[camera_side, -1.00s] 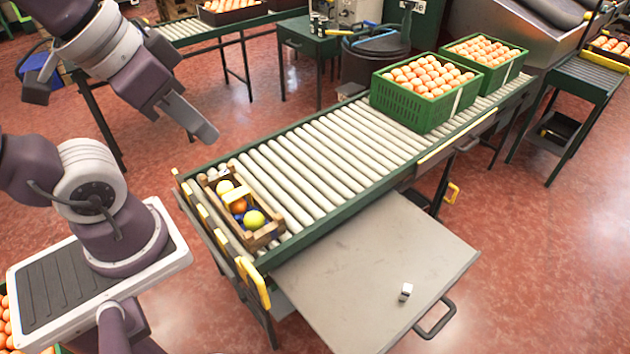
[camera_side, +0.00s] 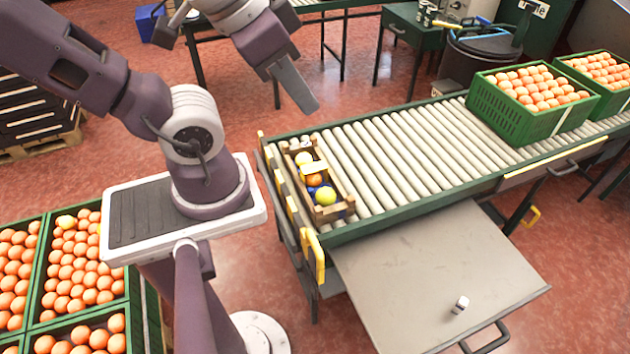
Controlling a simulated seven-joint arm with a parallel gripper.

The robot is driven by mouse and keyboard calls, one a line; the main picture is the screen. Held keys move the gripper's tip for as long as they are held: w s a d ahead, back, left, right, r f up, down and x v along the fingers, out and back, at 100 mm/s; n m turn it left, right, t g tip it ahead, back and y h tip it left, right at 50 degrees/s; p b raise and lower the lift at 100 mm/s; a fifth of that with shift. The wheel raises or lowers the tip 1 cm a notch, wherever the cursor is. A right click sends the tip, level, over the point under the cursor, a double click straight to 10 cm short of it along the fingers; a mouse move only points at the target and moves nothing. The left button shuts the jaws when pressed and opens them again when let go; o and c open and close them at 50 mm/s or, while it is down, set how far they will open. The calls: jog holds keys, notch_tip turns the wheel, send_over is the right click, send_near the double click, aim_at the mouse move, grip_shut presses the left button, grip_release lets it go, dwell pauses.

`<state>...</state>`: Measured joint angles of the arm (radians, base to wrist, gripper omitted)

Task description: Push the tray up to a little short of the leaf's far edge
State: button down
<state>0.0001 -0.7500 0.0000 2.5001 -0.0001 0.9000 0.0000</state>
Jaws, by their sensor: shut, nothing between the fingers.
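A small wooden tray (camera_side: 338,208) sits at the left end of the roller conveyor. It holds several round fruits, yellow, orange and yellow-green, with something blue and a yellow card among them. The grey leaf (camera_side: 410,268) juts out flat from the conveyor's near side, and the tray is not on it. A small white-and-dark block (camera_side: 461,305) lies on the leaf near its handle. My gripper (camera_side: 308,104) is shut and empty. It hangs in the air above and beyond the tray in the picture, apart from it.
Green crates of orange fruit (camera_side: 515,122) stand at the conveyor's far right end. Bare rollers (camera_side: 410,150) lie between them and the tray. More fruit crates (camera_side: 80,262) stand at lower left.

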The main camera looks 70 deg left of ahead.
jog(key=w+a+f+g+y, duration=0.1)
jog(key=w+a+f+g, duration=0.1)
jog(key=w+a+f, duration=0.6)
jog(key=w+a+f+g+y, duration=0.1)
jog(key=w+a+f+g, duration=0.1)
jog(key=w+a+f, duration=0.6)
jog(key=s+a+f, duration=0.3)
jog(key=f, duration=0.7)
jog(key=s+a+f+g+h, duration=0.1)
jog(key=s+a+f, duration=0.2)
jog(key=f, duration=0.7)
jog(key=s+a+f+h, duration=0.1)
jog(key=s+a+f, duration=0.3)
jog(key=f, duration=0.7)
jog(key=shift+s+g, duration=0.15)
jog(key=shift+g, duration=0.15)
